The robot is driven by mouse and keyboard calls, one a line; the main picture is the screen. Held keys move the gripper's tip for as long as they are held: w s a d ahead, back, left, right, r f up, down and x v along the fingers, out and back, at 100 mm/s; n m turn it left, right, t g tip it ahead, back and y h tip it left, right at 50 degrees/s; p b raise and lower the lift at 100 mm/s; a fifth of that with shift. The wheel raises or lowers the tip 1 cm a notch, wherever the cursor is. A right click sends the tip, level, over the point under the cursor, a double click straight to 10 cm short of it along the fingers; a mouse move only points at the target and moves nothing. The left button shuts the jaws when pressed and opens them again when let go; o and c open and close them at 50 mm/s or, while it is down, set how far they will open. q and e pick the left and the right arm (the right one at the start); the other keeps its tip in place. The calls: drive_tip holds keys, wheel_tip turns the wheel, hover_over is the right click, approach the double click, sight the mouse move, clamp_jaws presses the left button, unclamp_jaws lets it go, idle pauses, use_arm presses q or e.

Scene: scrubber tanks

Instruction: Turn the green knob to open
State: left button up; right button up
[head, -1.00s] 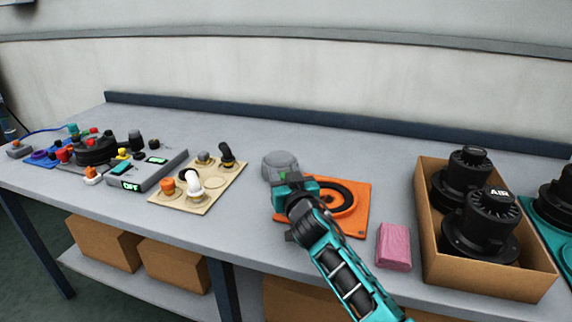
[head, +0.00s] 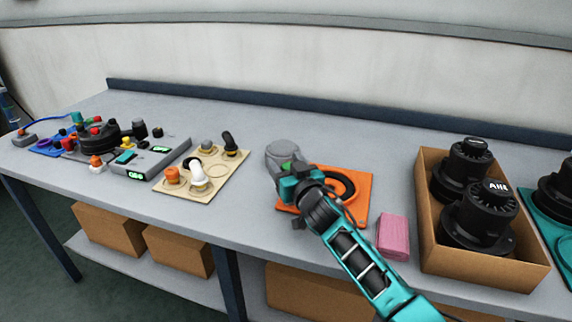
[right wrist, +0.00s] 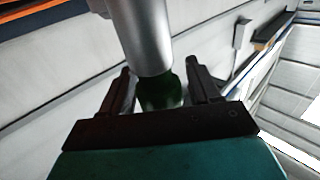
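The green knob (head: 287,167) shows as a small patch at the near side of a grey rounded housing (head: 284,151) on the workbench, mostly hidden by my right gripper. In the right wrist view the knob (right wrist: 160,92) is dark green, at the end of a grey cylinder (right wrist: 143,38). My right gripper (right wrist: 158,78) has its two black fingers apart, one on each side of the knob, with narrow gaps visible. In the head view the right gripper (head: 290,178) is at the near side of the housing. My left gripper is not in view.
An orange plate with a black ring (head: 358,212) lies right of the housing. A pink block (head: 393,237) and a cardboard box (head: 430,262) of black units stand further right. A beige panel of knobs (head: 232,172) and a grey display box (head: 172,160) are left. Bare bench lies behind.

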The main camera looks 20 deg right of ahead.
use_arm(q)
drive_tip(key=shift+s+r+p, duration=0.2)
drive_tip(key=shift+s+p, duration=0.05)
drive_tip(key=shift+p, duration=0.15)
use_arm(e)
drive_tip(key=s, duration=0.4)
drive_tip(key=s+d, duration=0.1)
drive_tip(key=s, duration=0.8)
drive_tip(key=shift+d, duration=0.25)
